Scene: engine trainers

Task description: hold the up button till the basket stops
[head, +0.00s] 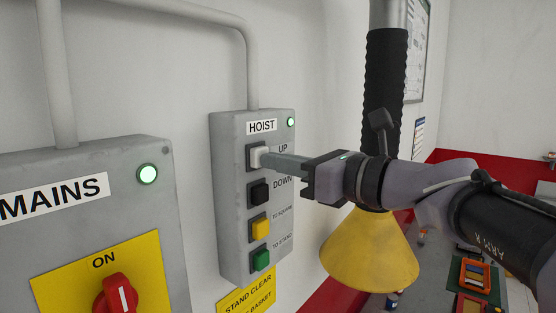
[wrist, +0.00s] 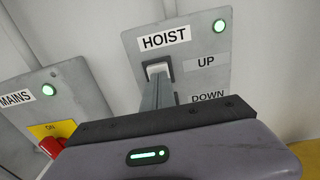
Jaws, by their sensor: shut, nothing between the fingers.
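The grey hoist control box (head: 228,190) is on the wall, with a white UP button (head: 256,157) at the top of its column. Below it are a black DOWN button (head: 259,192), a yellow button (head: 260,228) and a green button (head: 261,259). My gripper (head: 268,159) is shut and empty, its fingertips at the UP button and seemingly touching it. How far the button is pressed in, I cannot tell. In the wrist view the fingers reach to the white UP button (wrist: 159,69), partly covering it. The basket is not clearly in view.
A green lamp (head: 291,122) glows on the hoist box. The mains box (head: 100,165) at left has a lit green lamp (head: 148,174) and a red switch (head: 116,296) at ON. A yellow cone on a black hose (head: 370,252) hangs behind my arm.

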